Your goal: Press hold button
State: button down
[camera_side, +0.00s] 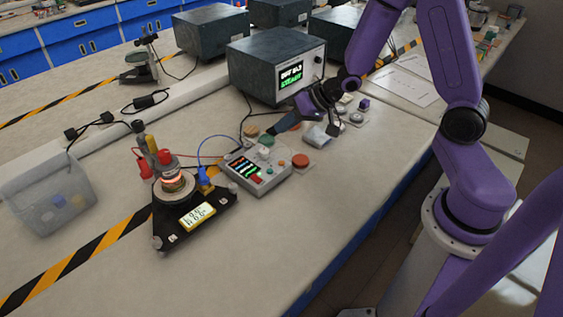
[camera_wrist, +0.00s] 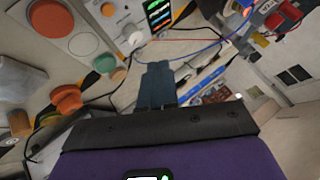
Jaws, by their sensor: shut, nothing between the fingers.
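A grey control box (camera_side: 258,172) with a lit screen sits on the bench in the side view, and its screen (camera_wrist: 158,14) shows in the wrist view. A large red-orange button (camera_side: 300,160) is at its right; it also shows in the wrist view (camera_wrist: 52,18). A green button (camera_side: 266,141) and a tan one (camera_side: 252,131) lie just behind the box; the green one also shows in the wrist view (camera_wrist: 105,63). I cannot read which is the hold button. My gripper (camera_side: 282,126) is shut and empty, slightly above and right of the green button. Its fingers (camera_wrist: 157,80) appear apart from the buttons.
A black stand with a glowing coil (camera_side: 174,182) and yellow display (camera_side: 198,215) is left of the box, with red and blue leads. A dark instrument (camera_side: 262,65) with a green readout stands behind my gripper. Bare bench lies in front of the box.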

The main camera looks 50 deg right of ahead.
dwell(0.4)
jog(key=shift+f, duration=4.45)
jog(key=shift+f, duration=0.1)
jog(key=shift+f, duration=0.3)
jog(key=shift+f, duration=0.35)
jog(key=shift+r, duration=0.8)
jog(key=shift+r, duration=2.5)
